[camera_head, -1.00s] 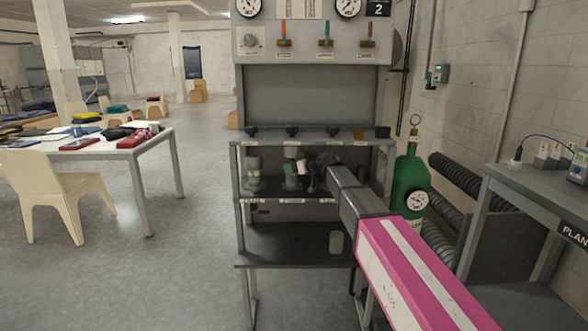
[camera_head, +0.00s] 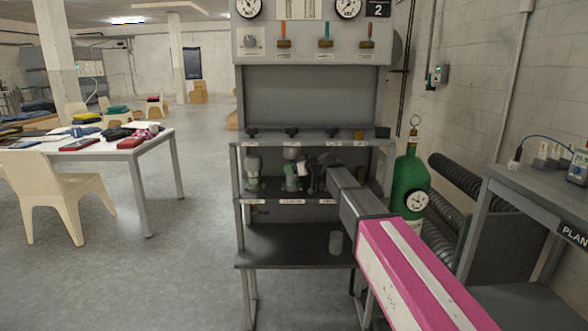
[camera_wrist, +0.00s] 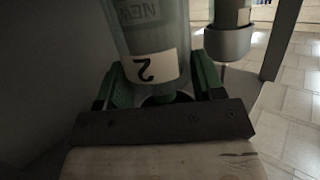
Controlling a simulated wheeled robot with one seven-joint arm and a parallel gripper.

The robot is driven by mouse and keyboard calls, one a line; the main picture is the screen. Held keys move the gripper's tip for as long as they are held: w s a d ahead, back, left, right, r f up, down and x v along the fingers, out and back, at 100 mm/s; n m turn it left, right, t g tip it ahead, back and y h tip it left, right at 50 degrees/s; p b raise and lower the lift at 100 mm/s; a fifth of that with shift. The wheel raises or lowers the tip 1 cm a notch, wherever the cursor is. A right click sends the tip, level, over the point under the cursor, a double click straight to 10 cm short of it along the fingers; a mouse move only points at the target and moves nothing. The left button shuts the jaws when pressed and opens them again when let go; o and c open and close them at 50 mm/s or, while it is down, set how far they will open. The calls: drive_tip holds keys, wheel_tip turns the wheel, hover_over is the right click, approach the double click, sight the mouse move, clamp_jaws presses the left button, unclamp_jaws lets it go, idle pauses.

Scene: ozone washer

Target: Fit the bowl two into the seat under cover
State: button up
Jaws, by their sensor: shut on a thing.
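Bowl two is a clear, greenish cylinder (camera_wrist: 150,35) with a white label reading 2, upside down in the wrist view. My gripper (camera_wrist: 165,92) is shut on it, with a dark green finger on either side. The bowl's upper end runs out of the wrist view. In the head view my gripper (camera_head: 316,178) is at the middle station of the washer's shelf, below a pale cover (camera_head: 291,153). My gripper and arm partly hide this station. Whether the bowl touches the seat cannot be told.
A neighbouring unit (camera_head: 253,170) stands to the left on the same shelf. A grey cup-like part (camera_wrist: 229,40) hangs close beside the held bowl. A small grey cylinder (camera_head: 336,243) stands on the lower shelf. A green gas bottle (camera_head: 410,185) stands right of the rack.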

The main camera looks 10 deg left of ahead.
drive_tip(key=o, duration=1.5)
drive_tip(key=shift+w, duration=0.15)
drive_tip(key=v, duration=1.1)
drive_tip(key=shift+a, duration=0.1)
drive_tip(key=shift+f, duration=0.1)
